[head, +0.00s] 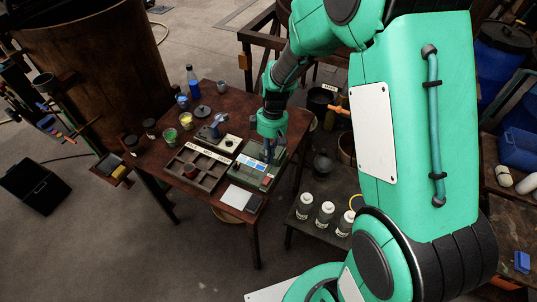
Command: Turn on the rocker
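A low grey-green device (243,180) with a pale panel and a small red spot lies on the right part of the dark red-brown table. A rocker cannot be made out clearly at this size. My gripper (269,154) points down over the far right part of this device, its fingers close above or touching it; I cannot tell which. The fingers are small and dark, and whether they are open or shut does not show. My gripper and wrist hide part of the device.
A compartment tray (178,174), a pale-based instrument (228,143), paint jars (187,121) and a blue bottle (193,86) crowd the table (157,160). A white sheet (236,197) lies in front of the device. White bottles (325,212) stand on a lower bench at right.

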